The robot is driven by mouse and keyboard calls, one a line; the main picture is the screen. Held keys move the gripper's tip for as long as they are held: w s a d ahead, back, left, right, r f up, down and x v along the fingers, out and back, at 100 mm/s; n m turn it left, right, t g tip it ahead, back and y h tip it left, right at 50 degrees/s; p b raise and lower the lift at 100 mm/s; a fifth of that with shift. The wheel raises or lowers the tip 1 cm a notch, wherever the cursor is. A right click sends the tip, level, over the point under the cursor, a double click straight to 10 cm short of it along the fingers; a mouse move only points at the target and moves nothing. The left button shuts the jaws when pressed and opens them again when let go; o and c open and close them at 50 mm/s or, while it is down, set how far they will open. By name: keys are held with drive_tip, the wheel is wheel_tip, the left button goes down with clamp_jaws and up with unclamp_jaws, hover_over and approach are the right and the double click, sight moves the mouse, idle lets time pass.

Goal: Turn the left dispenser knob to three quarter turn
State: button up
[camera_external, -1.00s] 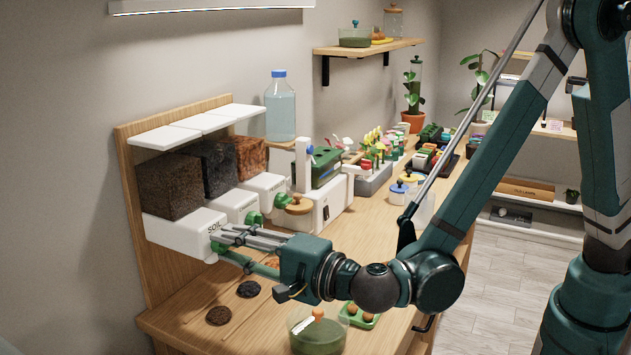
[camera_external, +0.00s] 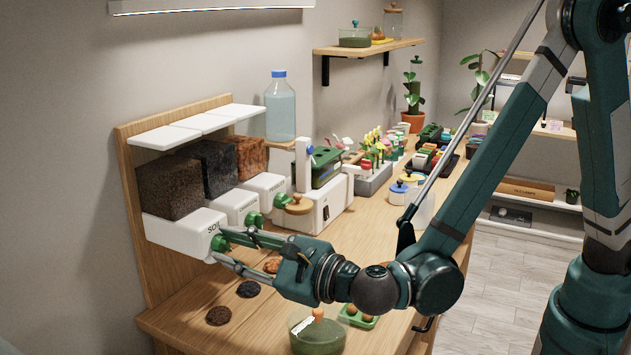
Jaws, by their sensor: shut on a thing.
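The soil dispenser (camera_external: 180,232) is the left one of three white dispensers on the wooden back panel. Dark brown soil fills its clear top. Its green knob (camera_external: 219,242) is on the front face, beside the label, partly hidden by my fingers. My gripper (camera_external: 222,247) reaches in from the right and is shut on this knob. Its wrist is rolled, with one finger above the other. The knob's exact angle is too small to tell.
The middle dispenser's green knob (camera_external: 254,219) and the right one's green knob (camera_external: 282,200) are close behind my fingers. Dark discs (camera_external: 218,315) lie on the bench below. A glass bowl (camera_external: 318,334) stands under my wrist. A white machine (camera_external: 318,208) stands behind.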

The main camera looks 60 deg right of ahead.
drive_tip(key=m, duration=0.6)
drive_tip(key=shift+a, duration=0.1)
drive_tip(key=m, duration=0.5)
drive_tip(key=shift+a+m, duration=0.1)
drive_tip(key=shift+m, duration=0.3)
drive_tip(key=m, duration=1)
drive_tip(key=shift+a+r+m, duration=0.1)
drive_tip(key=shift+m, duration=0.2)
drive_tip(key=o, duration=0.9)
drive_tip(key=shift+s, duration=0.15)
